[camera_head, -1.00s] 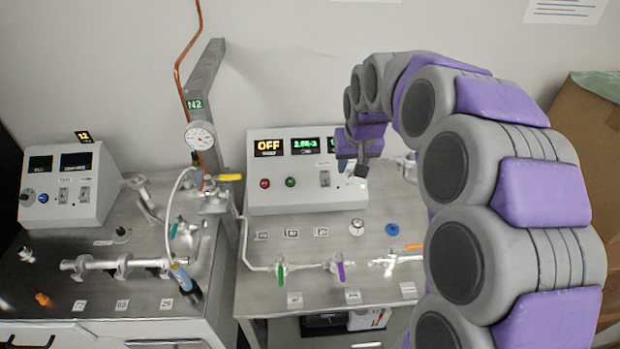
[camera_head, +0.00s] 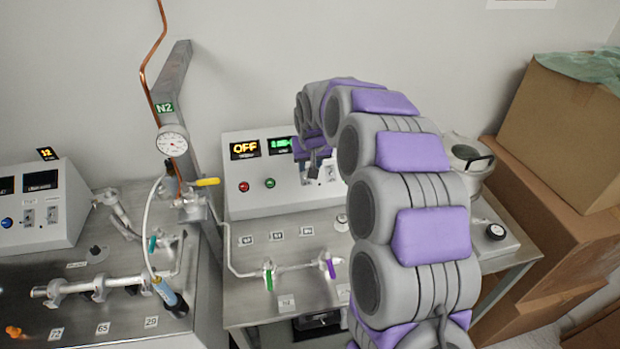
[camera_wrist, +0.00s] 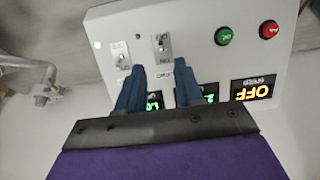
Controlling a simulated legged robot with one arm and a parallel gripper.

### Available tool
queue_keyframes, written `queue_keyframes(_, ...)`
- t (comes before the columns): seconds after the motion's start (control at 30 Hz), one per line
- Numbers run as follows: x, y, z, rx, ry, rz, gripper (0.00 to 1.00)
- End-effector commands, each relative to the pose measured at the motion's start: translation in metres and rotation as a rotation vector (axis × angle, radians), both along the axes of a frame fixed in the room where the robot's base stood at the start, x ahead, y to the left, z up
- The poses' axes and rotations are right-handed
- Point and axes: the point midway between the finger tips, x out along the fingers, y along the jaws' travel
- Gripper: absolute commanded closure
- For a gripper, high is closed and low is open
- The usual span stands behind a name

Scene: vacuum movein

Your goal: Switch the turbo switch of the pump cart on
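The pump cart's grey console (camera_head: 285,198) stands on the right-hand steel cart, with a yellow OFF display (camera_head: 244,149). My gripper (camera_head: 318,160) is at the console's right part and covers some of its front. In the wrist view, which is upside down, two toggle switches show on the panel: one (camera_wrist: 162,44) near the buttons and one (camera_wrist: 124,61) farther left. Their small labels are too blurred to tell which is turbo. My gripper (camera_wrist: 160,64) is open and empty. Its fingers point at the panel just below the nearer switch in the picture; contact cannot be told.
A green button (camera_wrist: 223,36) and a red button (camera_wrist: 269,29) sit beside the switches. A post with a gauge (camera_head: 172,140) and a second console (camera_head: 40,205) stand to the left. Cardboard boxes (camera_head: 560,130) are at the right. Valves and pipework (camera_head: 268,272) line the cart's front.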

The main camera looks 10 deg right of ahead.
Motion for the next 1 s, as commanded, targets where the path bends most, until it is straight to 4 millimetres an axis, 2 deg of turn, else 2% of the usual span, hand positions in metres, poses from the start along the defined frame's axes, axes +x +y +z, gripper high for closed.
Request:
queue_keyframes(0.03,0.004,0.001,-0.013,0.0,0.003,0.001,0.64)
queue_keyframes(0.1,0.009,-0.001,-0.025,0.002,0.001,0.001,0.64)
queue_keyframes(0.3,0.023,-0.011,-0.06,0.01,0.002,-0.001,0.64)
queue_keyframes(0.4,0.028,-0.014,-0.071,0.014,0.001,-0.002,0.64)
queue_keyframes(0.77,0.032,-0.002,-0.077,0.002,-0.002,0.0,0.64)
queue_keyframes(1.0,0.032,-0.006,-0.077,0.008,-0.001,-0.001,0.86)
